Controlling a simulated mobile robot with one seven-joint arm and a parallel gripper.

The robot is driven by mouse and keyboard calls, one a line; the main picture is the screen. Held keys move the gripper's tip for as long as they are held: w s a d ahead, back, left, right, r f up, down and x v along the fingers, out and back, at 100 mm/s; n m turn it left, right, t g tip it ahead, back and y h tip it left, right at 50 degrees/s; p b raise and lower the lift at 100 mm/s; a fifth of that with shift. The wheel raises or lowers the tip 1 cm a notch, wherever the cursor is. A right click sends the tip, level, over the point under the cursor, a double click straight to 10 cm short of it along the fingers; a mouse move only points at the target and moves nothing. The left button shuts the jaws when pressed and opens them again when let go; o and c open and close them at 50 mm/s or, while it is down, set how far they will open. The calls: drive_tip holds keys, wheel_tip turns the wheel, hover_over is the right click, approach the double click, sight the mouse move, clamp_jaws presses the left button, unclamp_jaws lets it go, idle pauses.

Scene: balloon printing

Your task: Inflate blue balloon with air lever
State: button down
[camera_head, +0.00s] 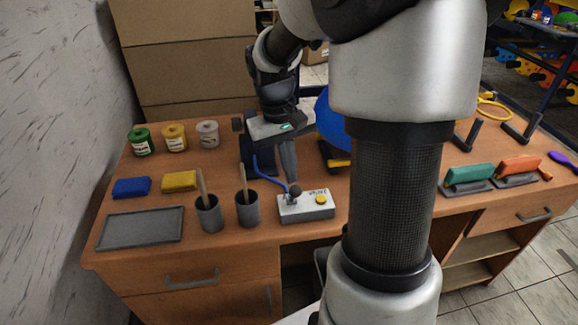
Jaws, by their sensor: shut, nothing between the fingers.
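The blue balloon (330,112) stands behind my arm at the middle of the table, and my arm hides much of it. A white control box (305,207) sits near the table's front edge. It has a lever with a dark round knob (295,190) on its left and a yellow button (320,200) on its right. A blue hose (263,172) runs from the box back towards a dark stand. My gripper (291,180) points down, shut and empty, with its fingertips at or just above the lever knob. I cannot tell whether they touch.
Two grey cups (208,218) with wooden sticks stand left of the box, with a grey tray (140,230) farther left. Blue (131,187) and yellow (180,181) blocks and several paint jars (174,138) are behind. Green (468,176) and orange (519,168) handled tools lie at right.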

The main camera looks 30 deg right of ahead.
sight(295, 190)
drive_tip(key=shift+s+a+f, duration=0.15)
drive_tip(key=shift+s+f, duration=0.25)
drive_tip(key=shift+s, duration=0.3)
drive_tip(key=shift+s+a+f, duration=0.15)
drive_tip(key=shift+s+f, duration=0.2)
drive_tip(key=shift+s, duration=0.3)
drive_tip(key=w+r+p, duration=0.1)
drive_tip(key=r, duration=0.6)
drive_tip(key=w+a+r+p, duration=0.1)
drive_tip(key=w+r+p, duration=0.1)
drive_tip(key=r, duration=0.4)
drive_tip(key=shift+a+r, duration=0.3)
drive_tip(key=shift+r, duration=0.05)
